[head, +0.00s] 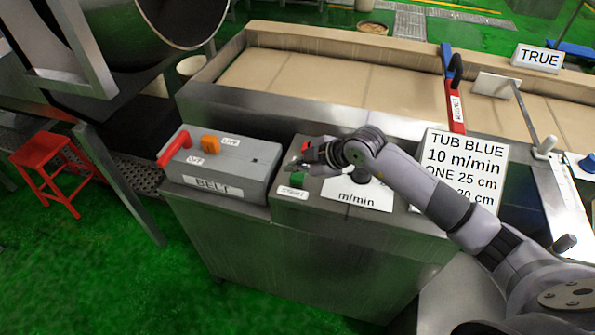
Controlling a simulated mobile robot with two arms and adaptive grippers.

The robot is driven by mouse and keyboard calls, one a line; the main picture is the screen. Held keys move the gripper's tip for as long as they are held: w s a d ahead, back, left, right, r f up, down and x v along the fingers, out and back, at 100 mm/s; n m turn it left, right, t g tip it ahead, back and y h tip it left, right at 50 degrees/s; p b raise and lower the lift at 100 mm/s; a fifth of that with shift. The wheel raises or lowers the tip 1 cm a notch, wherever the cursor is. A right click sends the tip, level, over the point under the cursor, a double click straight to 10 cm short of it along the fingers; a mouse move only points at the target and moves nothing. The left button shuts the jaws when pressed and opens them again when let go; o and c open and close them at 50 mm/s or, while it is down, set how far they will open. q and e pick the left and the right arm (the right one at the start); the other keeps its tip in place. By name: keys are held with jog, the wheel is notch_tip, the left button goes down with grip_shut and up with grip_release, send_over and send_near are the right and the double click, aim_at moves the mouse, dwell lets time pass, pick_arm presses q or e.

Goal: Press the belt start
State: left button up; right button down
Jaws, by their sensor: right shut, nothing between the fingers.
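The belt start is a small green button (297,179) on top of a grey control box (322,208), with a small white label (292,192) in front of it that seems to read START. My right gripper (294,163) comes in from the right and is shut and empty. Its fingertips are over the green button's back side in the picture. I cannot tell whether they touch it or hover above it. The gripper hides part of the box top. My left gripper is not in view.
A grey BELT box (228,178) with a red handle (174,149) and an orange knob (210,143) stands to the left. A white TUB BLUE sign (462,160) stands right, behind my forearm. The beige belt (290,75) runs behind. A red stool (45,165) stands far left.

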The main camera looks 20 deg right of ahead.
aim_at(296, 177)
jog(key=shift+r, duration=0.1)
notch_tip(296, 177, up, 5)
jog(key=p, duration=0.4)
dwell(0.3)
jog(key=shift+a, duration=0.1)
dwell(0.6)
